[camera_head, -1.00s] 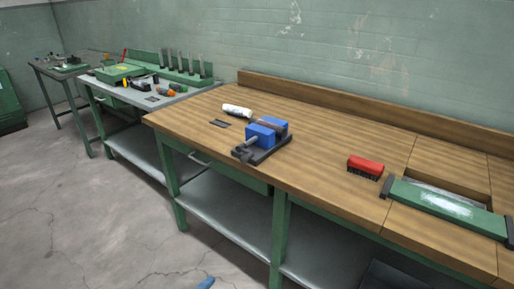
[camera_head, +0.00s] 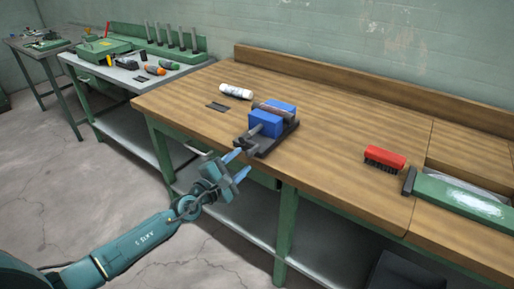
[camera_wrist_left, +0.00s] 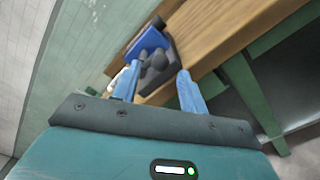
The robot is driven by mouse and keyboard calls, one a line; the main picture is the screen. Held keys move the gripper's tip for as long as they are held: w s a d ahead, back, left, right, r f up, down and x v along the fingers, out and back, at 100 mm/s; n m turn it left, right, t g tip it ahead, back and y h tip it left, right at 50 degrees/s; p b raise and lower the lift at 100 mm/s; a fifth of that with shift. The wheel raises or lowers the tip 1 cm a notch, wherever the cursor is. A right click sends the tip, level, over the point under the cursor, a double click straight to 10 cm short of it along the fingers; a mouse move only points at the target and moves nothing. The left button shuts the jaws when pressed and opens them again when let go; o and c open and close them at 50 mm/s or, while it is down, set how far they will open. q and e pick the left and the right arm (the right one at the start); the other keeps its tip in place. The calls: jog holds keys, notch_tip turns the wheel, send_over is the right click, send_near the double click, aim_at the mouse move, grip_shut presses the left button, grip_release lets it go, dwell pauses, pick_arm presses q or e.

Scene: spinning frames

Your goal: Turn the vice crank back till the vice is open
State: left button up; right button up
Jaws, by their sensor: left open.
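The vice (camera_head: 272,124) has blue jaw blocks on a dark base and sits at the front edge of the wooden workbench. Its crank (camera_head: 246,143) is at the front end, facing my arm. My left gripper (camera_head: 239,165) is open and empty, just in front of and below the crank. In the left wrist view the vice (camera_wrist_left: 150,42) and its dark crank (camera_wrist_left: 154,66) show beyond and between the two blue fingers (camera_wrist_left: 157,88). The fingers look apart from the crank. My right gripper is not in view.
On the wooden bench (camera_head: 340,152) lie a white bottle (camera_head: 236,91), a small dark flat piece (camera_head: 217,106), a red brush (camera_head: 385,157) and a green-framed block (camera_head: 465,200). A grey bench (camera_head: 130,72) with tools stands at the left. The bench between vice and brush is clear.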

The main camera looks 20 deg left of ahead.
aim_at(256, 145)
pick_arm(q)
jog(key=b+x, duration=0.2)
jog(key=x, duration=0.6)
jog(key=shift+w+d+f, duration=0.1)
jog(key=shift+w, duration=0.2)
jog(key=c, duration=0.9)
